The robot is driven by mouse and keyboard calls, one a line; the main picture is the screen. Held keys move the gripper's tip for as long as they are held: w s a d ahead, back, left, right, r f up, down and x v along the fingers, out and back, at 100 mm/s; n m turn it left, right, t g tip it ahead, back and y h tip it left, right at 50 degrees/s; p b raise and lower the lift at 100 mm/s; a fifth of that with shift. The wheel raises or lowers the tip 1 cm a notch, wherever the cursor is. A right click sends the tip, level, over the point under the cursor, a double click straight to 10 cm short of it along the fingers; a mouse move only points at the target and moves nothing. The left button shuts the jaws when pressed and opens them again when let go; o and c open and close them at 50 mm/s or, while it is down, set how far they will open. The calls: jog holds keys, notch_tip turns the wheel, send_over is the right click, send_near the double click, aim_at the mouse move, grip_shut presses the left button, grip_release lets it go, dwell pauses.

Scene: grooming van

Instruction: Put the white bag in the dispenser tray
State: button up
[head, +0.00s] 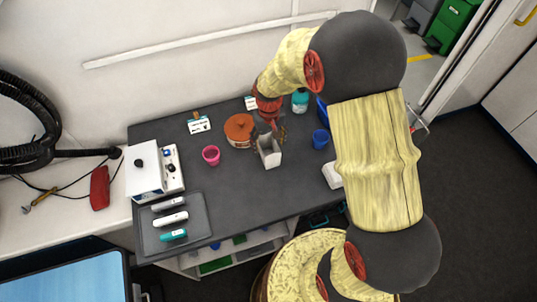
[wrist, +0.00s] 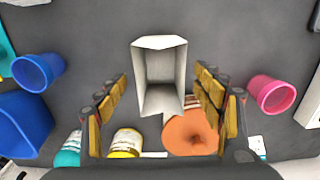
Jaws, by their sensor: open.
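The white bag (head: 271,158), a pale, open-topped, box-like shape, stands upright and empty on the dark table. In the wrist view the bag (wrist: 163,62) is in the middle, with its opening facing the camera. My gripper (head: 268,130) is above it and pointing down. In the wrist view its fingers (wrist: 163,85) are spread, one to each side of the bag, with gaps showing. A dark tray (head: 197,239) at the table's left front holds several slim tools. I cannot tell for sure whether this is the dispenser tray.
A pink cup (head: 211,155), orange round pot (head: 238,128), blue cup (head: 320,138) and teal-lidded jar (head: 300,100) stand around the bag. A white device (head: 150,172) is at left. A white object (head: 332,175) at right is partly behind my arm. The table's front middle is clear.

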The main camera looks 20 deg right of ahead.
aim_at(269, 151)
notch_tip(269, 151, down, 3)
jog(key=shift+w, duration=0.1)
jog(key=c, duration=0.4)
jog(key=c, duration=1)
jog(key=shift+r, duration=0.15)
